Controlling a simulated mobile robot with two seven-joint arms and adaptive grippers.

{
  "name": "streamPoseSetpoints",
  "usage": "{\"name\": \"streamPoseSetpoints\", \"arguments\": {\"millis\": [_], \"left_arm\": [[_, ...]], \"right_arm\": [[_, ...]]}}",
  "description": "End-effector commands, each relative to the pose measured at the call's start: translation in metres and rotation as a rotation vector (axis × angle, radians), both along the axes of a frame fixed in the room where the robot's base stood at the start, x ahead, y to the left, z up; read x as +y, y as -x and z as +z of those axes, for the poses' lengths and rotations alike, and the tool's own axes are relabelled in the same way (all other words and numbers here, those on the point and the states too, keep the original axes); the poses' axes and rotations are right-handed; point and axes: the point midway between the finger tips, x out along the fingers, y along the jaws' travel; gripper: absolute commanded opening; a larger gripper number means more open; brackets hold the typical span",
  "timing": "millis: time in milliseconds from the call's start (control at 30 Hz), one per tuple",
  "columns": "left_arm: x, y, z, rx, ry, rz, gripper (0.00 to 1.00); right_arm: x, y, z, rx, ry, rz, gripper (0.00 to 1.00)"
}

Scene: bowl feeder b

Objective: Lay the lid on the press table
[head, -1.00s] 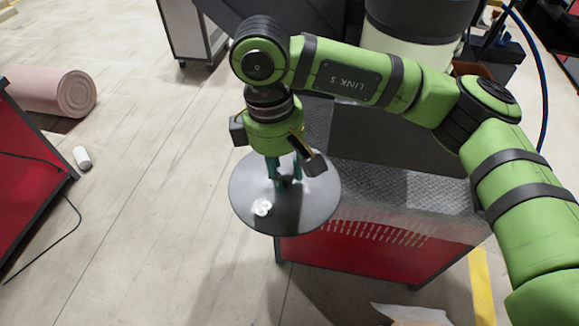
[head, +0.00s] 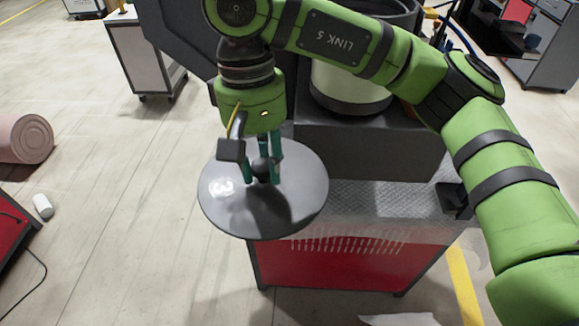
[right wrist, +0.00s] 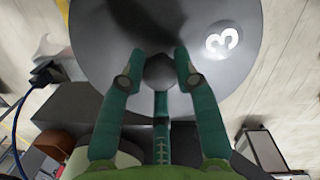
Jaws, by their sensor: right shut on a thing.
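The lid (head: 295,208) is a round grey disc with a dark knob and a white "3" on its top. My right gripper (head: 265,176) is shut on the knob, and the lid hangs below it, roughly level. In the right wrist view the fingers (right wrist: 159,76) close around the knob (right wrist: 160,68), with the lid (right wrist: 95,42) beyond. A red cabinet (head: 345,264) with a metal tread-plate top (head: 385,207) looks like the press table. In the head view the lid covers its left end and juts past its left edge. The height gap between them is unclear. My left gripper is out of view.
A dark block bearing a pale cylindrical container (head: 345,88) rises behind the metal top. The right part of that top looks mostly clear, with a small dark fitting (head: 453,199). A grey wheeled cabinet (head: 145,58), a pink roll (head: 22,140) and a white cylinder (head: 42,206) stand or lie left.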

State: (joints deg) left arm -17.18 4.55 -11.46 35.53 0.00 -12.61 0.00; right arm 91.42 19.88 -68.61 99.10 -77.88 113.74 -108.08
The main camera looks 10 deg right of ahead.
Motion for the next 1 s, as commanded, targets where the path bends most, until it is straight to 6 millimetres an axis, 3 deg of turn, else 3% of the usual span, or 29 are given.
{"name": "streamPoseSetpoints", "arguments": {"millis": [100,233,533,667,767,1000], "left_arm": [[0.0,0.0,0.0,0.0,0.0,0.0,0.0],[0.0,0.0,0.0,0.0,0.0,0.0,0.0],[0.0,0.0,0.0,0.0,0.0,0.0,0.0],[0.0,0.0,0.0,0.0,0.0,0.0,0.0],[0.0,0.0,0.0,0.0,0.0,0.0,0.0],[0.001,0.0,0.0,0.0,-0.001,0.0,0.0]], "right_arm": [[0.023,-0.013,0.001,-0.001,-0.001,-0.089,0.0],[0.038,-0.022,0.001,0.0,-0.001,-0.154,0.0],[0.044,-0.028,-0.001,-0.001,-0.002,-0.197,0.0],[0.029,-0.031,-0.012,-0.001,-0.006,-0.202,0.0],[0.007,-0.034,-0.029,-0.003,-0.011,-0.208,0.0],[-0.06,-0.028,-0.079,-0.006,-0.015,-0.213,0.0]]}}
